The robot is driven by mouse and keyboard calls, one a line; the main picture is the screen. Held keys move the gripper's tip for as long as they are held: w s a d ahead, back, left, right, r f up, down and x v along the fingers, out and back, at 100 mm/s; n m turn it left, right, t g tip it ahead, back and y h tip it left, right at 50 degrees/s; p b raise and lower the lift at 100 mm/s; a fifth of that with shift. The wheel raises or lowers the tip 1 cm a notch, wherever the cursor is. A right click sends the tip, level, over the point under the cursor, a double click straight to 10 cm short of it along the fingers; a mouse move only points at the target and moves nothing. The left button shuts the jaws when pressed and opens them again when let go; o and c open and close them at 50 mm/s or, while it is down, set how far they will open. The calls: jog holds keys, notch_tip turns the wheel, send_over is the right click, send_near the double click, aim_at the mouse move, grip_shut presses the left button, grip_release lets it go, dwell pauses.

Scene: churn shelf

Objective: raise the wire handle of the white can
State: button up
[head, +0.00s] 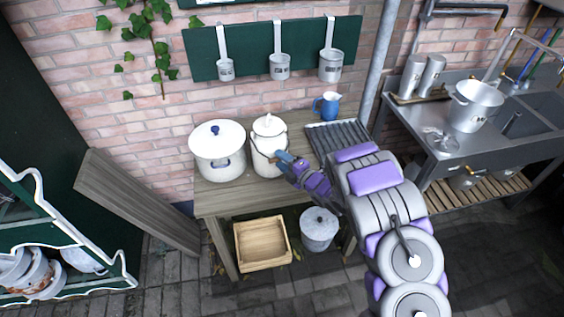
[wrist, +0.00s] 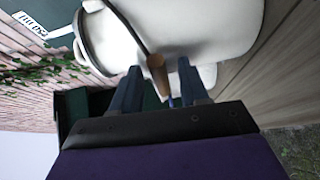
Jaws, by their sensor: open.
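The white can (head: 268,163) with its knobbed white lid (head: 268,124) stands upright on the wooden table. In the wrist view the white can (wrist: 200,25) fills the top, turned on its side. Its dark wire handle (wrist: 124,22) hangs against its body and carries a brown wooden grip (wrist: 157,72). My gripper (head: 281,157) is at the can's right front. In the wrist view my gripper (wrist: 157,75) is open, with a finger on each side of the wooden grip. I cannot tell whether either finger touches it.
A wide white pot (head: 218,165) stands close left of the can on the wooden table (head: 222,200). A blue jug (head: 327,105) and a ribbed draining board (head: 338,138) are behind right. Ladles hang on a green board (head: 250,53) above. A wooden crate (head: 262,244) and lidded bucket (head: 318,229) are below.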

jog(key=shift+c, duration=0.2)
jog(key=shift+a, duration=0.3)
jog(key=c, duration=0.5)
jog(key=shift+d+f, duration=0.1)
jog(key=shift+d, duration=0.05)
grip_shut()
